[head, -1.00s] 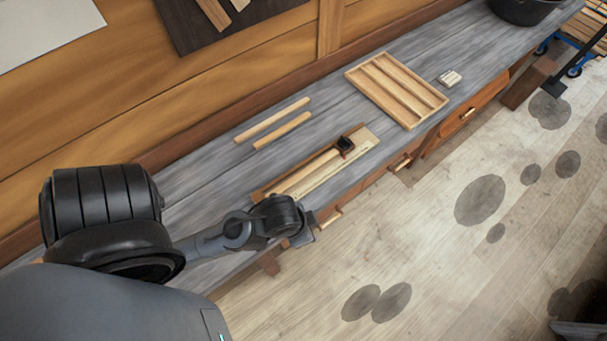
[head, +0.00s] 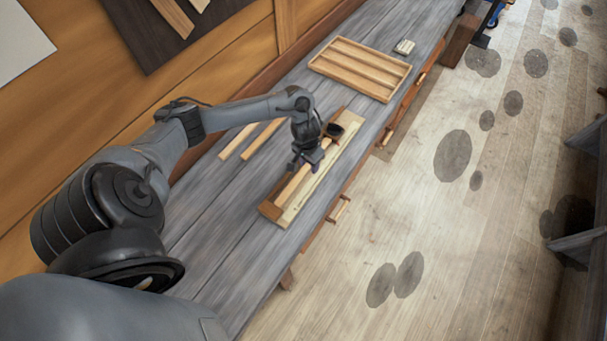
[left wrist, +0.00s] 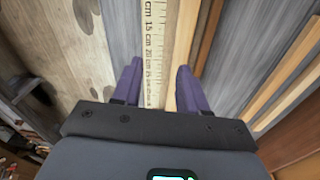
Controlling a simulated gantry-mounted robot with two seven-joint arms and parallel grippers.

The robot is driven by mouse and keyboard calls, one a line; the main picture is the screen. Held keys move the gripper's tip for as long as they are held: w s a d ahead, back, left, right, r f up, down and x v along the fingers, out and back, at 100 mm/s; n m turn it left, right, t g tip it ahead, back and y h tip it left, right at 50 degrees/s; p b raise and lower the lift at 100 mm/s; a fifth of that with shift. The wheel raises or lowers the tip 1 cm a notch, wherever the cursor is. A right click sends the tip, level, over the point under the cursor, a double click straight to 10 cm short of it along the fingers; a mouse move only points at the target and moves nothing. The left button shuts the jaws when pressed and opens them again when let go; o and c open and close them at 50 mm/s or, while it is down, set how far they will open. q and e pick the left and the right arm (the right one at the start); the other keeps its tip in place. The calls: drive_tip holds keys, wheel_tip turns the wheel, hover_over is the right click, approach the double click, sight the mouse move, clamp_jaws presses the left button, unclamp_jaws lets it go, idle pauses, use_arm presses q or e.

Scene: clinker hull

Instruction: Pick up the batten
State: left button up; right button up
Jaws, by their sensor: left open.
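A pale batten (head: 291,188) lies in a measuring board (head: 328,171) that has a printed scale, on the grey bench. In the left wrist view the batten (left wrist: 181,45) runs beside the ruler (left wrist: 151,40). My left gripper (head: 304,166) is over the board, its jaws pointing down. The wrist view shows its two purple fingers (left wrist: 157,80) apart, with the ruler and batten between or below them. I cannot tell how high the fingers are above the batten. My right gripper is not in view.
Two loose wooden strips (head: 262,139) lie behind the board, partly hidden by my arm. A small dark object (head: 335,130) sits at the board's far end. A slotted wooden tray (head: 360,68) and a small pale block (head: 404,47) are farther along the bench.

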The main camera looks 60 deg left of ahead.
use_arm(q)
drive_tip(key=s+a+n, duration=0.1)
drive_tip(key=a, duration=0.2)
drive_tip(key=b, duration=0.1)
hover_over(302, 173)
wheel_tip(302, 173, down, 4)
drive_tip(key=shift+s+d+r+n+g, duration=0.1)
drive_tip(key=shift+r+n+g, duration=0.1)
drive_tip(key=shift+n+g, duration=0.15)
drive_tip(key=shift+a+f, duration=0.2)
drive_tip(key=shift+f, duration=2.8)
clamp_jaws()
